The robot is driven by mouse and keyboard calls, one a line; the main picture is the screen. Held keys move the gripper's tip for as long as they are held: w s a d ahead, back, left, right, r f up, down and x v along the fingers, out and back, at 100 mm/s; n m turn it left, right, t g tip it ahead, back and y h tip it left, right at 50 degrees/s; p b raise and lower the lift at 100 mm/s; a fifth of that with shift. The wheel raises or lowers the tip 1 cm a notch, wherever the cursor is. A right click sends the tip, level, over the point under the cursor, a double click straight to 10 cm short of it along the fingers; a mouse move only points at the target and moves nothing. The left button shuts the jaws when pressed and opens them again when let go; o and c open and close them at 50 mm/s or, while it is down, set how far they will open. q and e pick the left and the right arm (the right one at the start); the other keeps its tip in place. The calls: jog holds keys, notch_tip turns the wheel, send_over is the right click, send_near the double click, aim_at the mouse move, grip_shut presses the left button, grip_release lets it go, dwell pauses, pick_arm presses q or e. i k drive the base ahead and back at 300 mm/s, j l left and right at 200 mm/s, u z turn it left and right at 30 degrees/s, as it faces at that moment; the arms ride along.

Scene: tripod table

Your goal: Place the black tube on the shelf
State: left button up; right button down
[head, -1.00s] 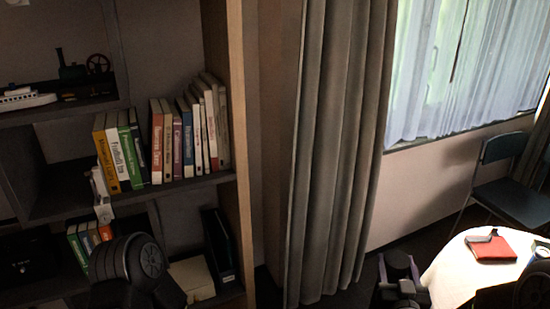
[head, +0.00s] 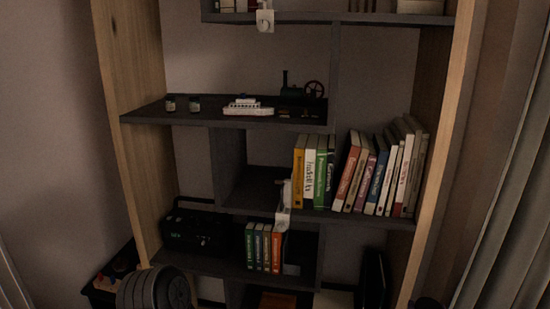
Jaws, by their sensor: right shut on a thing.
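The shelf is a tall unit with dark boards (head: 262,122) and light wooden sides, facing me in the head view. My right gripper (head: 430,303) shows only as a dark bit at the bottom edge, right of centre, in front of the shelf's right side. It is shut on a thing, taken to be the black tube. Its fingertips and the tube cannot be made out there.
Books (head: 362,175) fill the right of the middle board. A white model ship (head: 247,106), a small steam engine (head: 300,90) and two jars stand one board higher. Green and orange books (head: 263,247) and a black box (head: 196,232) are lower. The middle board's left part looks bare.

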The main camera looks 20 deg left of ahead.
aim_at(187, 104)
jog(key=u, duration=0.5)
jog(key=i+j, duration=0.15)
jog(key=j, duration=0.25)
jog(key=i+j, duration=0.1)
jog(key=j, duration=0.3)
jog(key=i+j, duration=0.15)
jog(key=j, duration=0.25)
jog(key=i+j, duration=0.15)
jog(key=j, duration=0.25)
jog(key=i+j, duration=0.15)
jog(key=j, duration=0.25)
